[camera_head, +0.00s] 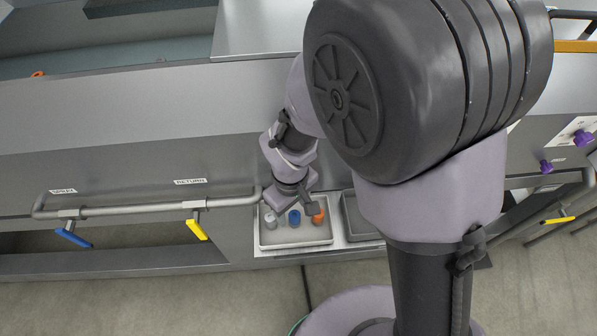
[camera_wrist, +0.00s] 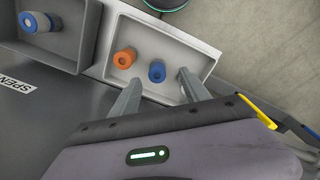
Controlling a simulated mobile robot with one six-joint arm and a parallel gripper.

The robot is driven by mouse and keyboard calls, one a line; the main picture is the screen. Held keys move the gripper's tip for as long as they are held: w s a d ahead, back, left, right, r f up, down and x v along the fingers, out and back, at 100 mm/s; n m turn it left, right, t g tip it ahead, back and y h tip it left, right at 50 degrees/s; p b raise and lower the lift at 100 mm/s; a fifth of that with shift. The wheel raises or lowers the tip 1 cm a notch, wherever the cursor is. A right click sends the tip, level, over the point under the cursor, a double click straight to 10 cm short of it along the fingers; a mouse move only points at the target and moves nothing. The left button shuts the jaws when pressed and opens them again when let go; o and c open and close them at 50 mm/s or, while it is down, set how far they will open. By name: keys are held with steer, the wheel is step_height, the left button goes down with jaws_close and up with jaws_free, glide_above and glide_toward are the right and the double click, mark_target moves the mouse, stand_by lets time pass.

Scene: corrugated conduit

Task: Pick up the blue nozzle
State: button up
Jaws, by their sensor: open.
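The blue nozzle (camera_head: 294,217) stands in the middle of a pale tray (camera_head: 291,241), between a grey nozzle (camera_head: 270,219) and an orange nozzle (camera_head: 318,216). In the wrist view the blue nozzle (camera_wrist: 156,71) shows between the two fingertips of my gripper (camera_wrist: 159,78), with the orange nozzle (camera_wrist: 124,58) to its left. My gripper (camera_head: 293,202) is open and empty, just over the tray. I cannot tell the exact height of the fingertips above the nozzle. The grey nozzle does not show in the wrist view.
A second tray (camera_wrist: 75,45) beside it holds a blue-and-white nozzle (camera_wrist: 37,23), near a label reading "SPEN". A pipe (camera_head: 130,210) with blue (camera_head: 72,237) and yellow (camera_head: 196,229) valve handles runs along the metal front at left. The floor in front is clear.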

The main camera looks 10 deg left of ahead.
mark_target(294, 215)
steer(key=f, duration=0.2)
steer(key=f+b, duration=0.1)
steer(key=f, duration=0.3)
steer(key=shift+w+d+f+b, duration=0.1)
steer(key=shift+w+f+b, duration=0.2)
steer(key=shift+b, duration=0.05)
steer(key=shift+r, duration=0.1)
jaws_close()
